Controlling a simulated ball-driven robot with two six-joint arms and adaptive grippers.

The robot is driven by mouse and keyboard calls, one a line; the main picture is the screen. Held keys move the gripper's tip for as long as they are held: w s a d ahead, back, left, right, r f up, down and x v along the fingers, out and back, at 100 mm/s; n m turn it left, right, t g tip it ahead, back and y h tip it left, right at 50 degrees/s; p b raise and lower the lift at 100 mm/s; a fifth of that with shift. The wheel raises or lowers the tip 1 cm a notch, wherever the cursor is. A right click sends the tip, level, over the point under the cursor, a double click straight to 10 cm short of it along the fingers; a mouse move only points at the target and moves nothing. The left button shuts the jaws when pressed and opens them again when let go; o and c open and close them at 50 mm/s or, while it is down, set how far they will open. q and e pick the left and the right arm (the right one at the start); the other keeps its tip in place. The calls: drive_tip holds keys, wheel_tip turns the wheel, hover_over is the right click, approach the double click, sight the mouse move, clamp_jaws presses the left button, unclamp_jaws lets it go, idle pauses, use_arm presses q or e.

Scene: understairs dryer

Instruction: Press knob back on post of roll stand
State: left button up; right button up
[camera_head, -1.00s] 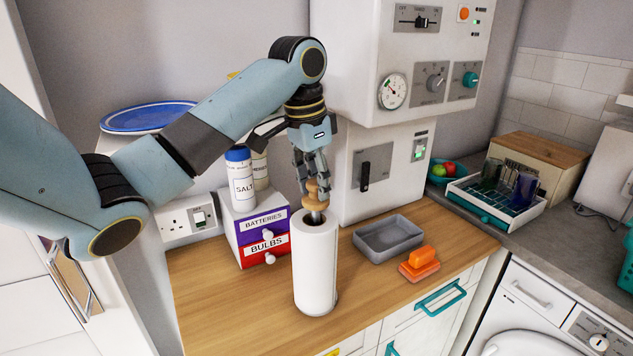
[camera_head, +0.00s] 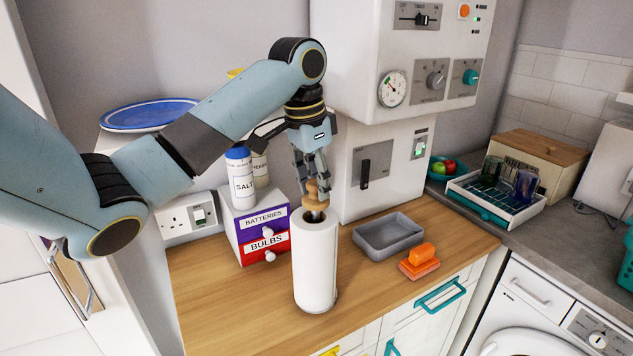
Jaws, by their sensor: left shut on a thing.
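The white paper roll (camera_head: 315,265) stands upright on the wooden counter, on the roll stand. The stand's metal post tip (camera_head: 317,215) shows just above the roll's top. A light wooden knob (camera_head: 318,194) sits at the top of the post, with its lower face at the post tip; I cannot tell how far it is pressed on. My left gripper (camera_head: 313,178) points down from above and is shut on the knob, its fingers hiding part of it. My right gripper is not in view.
Behind the roll stand a small drawer box (camera_head: 262,235) with a salt container (camera_head: 241,180) on top. A white wall unit (camera_head: 362,150) rises behind. Counter in front is clear.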

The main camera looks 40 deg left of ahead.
use_arm(q)
drive_tip(key=shift+f, duration=0.2)
drive_tip(key=o, duration=1.6)
